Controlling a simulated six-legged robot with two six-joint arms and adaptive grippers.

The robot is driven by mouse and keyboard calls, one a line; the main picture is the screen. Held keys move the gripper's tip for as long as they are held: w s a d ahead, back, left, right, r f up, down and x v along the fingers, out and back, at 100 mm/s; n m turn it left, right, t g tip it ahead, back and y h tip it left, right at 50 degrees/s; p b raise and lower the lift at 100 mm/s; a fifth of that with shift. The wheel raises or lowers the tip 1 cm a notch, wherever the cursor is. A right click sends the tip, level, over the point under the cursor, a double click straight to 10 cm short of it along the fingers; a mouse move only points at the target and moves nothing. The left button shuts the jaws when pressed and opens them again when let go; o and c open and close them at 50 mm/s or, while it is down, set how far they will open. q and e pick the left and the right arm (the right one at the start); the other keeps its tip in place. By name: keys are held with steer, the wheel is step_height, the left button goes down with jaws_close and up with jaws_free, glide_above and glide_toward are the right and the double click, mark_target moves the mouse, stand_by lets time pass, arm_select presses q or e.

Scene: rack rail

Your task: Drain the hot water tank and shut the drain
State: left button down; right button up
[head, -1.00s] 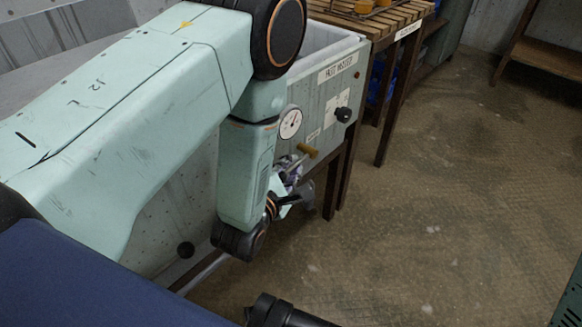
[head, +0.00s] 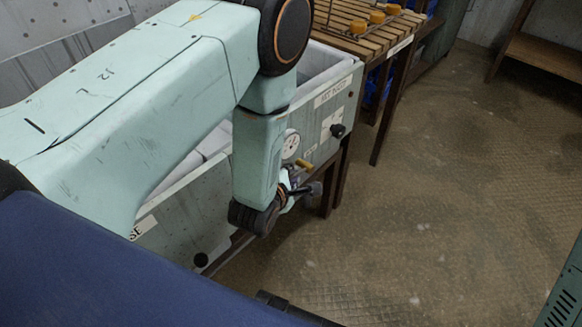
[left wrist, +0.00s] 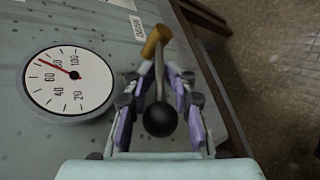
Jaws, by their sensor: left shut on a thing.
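The hot water tank (head: 334,91) is a pale, open-topped box on dark legs with a label on its front. Its round dial (head: 291,144) also shows large in the left wrist view (left wrist: 68,80), with a red needle pointing to the upper left. A brass-coloured fitting (left wrist: 156,40) joins a thin metal lever that ends in a black ball (left wrist: 159,119). My left gripper (head: 292,187) is at this lever, low on the tank's front. In the left wrist view its two fingers (left wrist: 157,100) are closed on the lever. My right gripper does not show.
A slatted wooden bench (head: 362,35) with several orange-yellow knobs stands behind the tank. A black knob (head: 337,130) sticks out of the tank's front. A wooden shelf (head: 545,60) stands at the far right. The floor (head: 450,170) to the right is clear.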

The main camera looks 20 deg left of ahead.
arm_select(q)
steer(key=shift+w+r+g+p, duration=0.1)
steer(key=shift+r+g+p, duration=0.6)
steer(key=shift+p, duration=1)
steer(key=shift+w+m+g+y+p, duration=0.25)
steer(key=shift+g+p, duration=0.45)
steer(key=shift+p, duration=0.35)
steer(key=c, duration=1.4)
jaws_free()
steer(key=shift+c, duration=0.2)
steer(key=shift+o, duration=0.2)
steer(key=shift+r, duration=0.15)
steer(key=shift+d, duration=0.1)
